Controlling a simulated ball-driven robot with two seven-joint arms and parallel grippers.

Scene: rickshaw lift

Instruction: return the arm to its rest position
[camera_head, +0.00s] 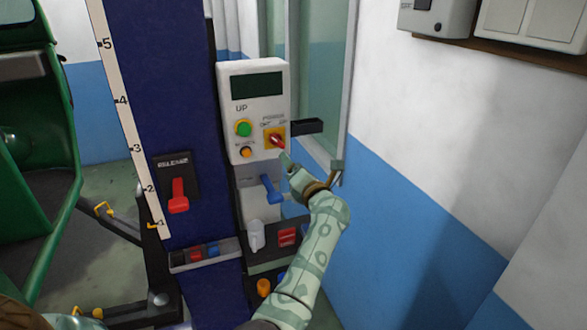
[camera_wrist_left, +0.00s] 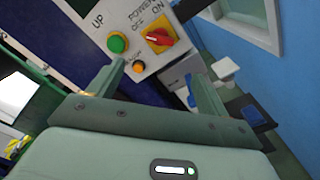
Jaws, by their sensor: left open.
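My left arm comes in from the bottom of the head view, and its left gripper (camera_head: 311,167) is raised just below and to the right of the power switch (camera_head: 277,140). The switch is a red knob on a yellow plate on the white control panel (camera_head: 240,107). In the left wrist view my left gripper (camera_wrist_left: 157,70) is open, with nothing between its fingers. The power switch (camera_wrist_left: 158,38) shows beyond the gap, apart from the fingers. The green button (camera_wrist_left: 118,42) and small orange button (camera_wrist_left: 138,66) are beside it. My right gripper is not in view.
Below the panel are a blue lever (camera_head: 271,190) and shelves with small items. A red release lever (camera_head: 178,196) is on the dark blue column (camera_head: 160,80). A green vehicle (camera_head: 35,185) stands at the left. The blue and white wall (camera_head: 430,240) is at the right.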

